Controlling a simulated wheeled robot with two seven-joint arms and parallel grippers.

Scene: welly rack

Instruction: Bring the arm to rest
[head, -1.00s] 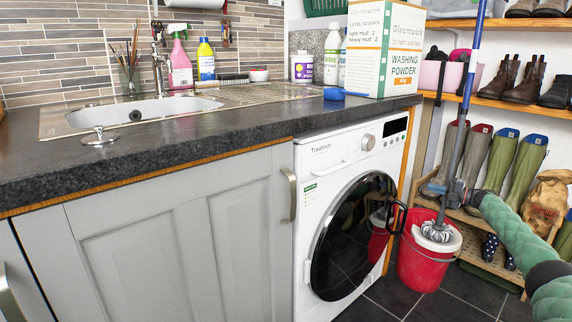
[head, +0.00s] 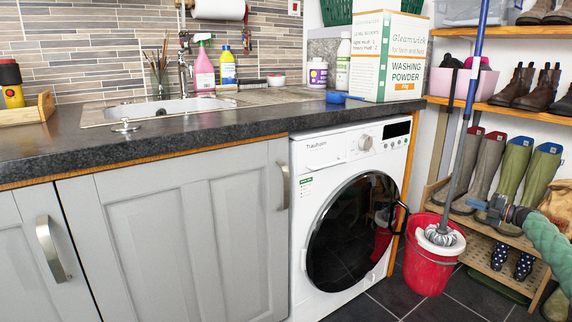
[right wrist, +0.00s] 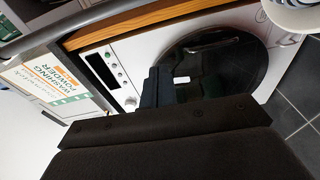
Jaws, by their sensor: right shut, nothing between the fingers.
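My right gripper (head: 488,207) comes in from the right, in front of the welly rack and just right of the mop handle in the picture. It is shut and empty. In the right wrist view its dark fingers (right wrist: 156,88) are together, with the washing machine behind them. The mop (head: 457,150) leans upright with its grey head in the white wringer of the red bucket (head: 432,267). A gap shows between the handle and my fingertips. My left gripper is not in view.
The washing machine (head: 307,220) stands left of the bucket. The rack holds wellies (head: 517,165) and boots (head: 515,86) close behind my right arm. The washing powder box (head: 375,55) stands on the worktop (head: 220,133). Dark floor tiles show in front of the bucket.

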